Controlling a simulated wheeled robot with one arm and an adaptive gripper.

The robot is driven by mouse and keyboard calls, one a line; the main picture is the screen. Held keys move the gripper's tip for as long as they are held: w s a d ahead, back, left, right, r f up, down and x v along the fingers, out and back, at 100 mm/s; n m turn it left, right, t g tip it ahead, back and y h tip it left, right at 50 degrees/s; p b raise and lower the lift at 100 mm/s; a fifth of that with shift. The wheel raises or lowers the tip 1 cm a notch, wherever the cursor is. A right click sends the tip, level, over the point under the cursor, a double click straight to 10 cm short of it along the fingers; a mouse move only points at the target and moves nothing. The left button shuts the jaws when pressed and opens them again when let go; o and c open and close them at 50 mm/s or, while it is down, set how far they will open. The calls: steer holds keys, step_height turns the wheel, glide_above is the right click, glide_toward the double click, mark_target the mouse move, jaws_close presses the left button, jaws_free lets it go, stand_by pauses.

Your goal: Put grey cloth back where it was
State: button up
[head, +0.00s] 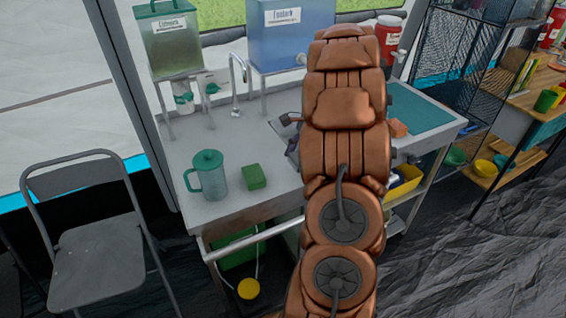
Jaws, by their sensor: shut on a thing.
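My copper-coloured arm (345,150) reaches from the bottom of the head view over the sink counter and covers its middle. My gripper is hidden behind the arm, so its jaws and anything in them do not show. A small dark part (290,119) sticks out at the arm's left edge; I cannot tell what it belongs to. Just below it a little of a dark greyish patch (292,146) shows at the sink. I cannot tell whether this is the grey cloth. No other grey cloth can be made out.
A lidded jug (208,175) and green sponge (254,176) stand on the counter (185,150), left of my arm. A tap (237,85) and two water tanks stand behind. An orange sponge (398,128) lies right. A folding chair (95,235) is left, shelves right.

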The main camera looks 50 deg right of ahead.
mark_target(279, 175)
steer(key=shift+w+a+f+p, duration=0.1)
steer(key=shift+w+a, duration=0.2)
steer(key=shift+w, duration=0.25)
steer(key=shift+w+a+r+p, duration=0.1)
steer(key=shift+w+a, duration=0.2)
steer(key=shift+w, duration=0.2)
steer(key=shift+w+a+f+p, duration=0.1)
steer(key=shift+w+a, duration=0.2)
steer(key=shift+w, duration=0.25)
steer(key=shift+w+a+f+p, duration=0.15)
steer(key=shift+f+p, duration=0.35)
steer(key=shift+f, duration=1.35)
steer(key=shift+f, duration=0.15)
steer(key=o, duration=1.3)
steer(key=b+v, duration=0.2)
steer(key=v, duration=1)
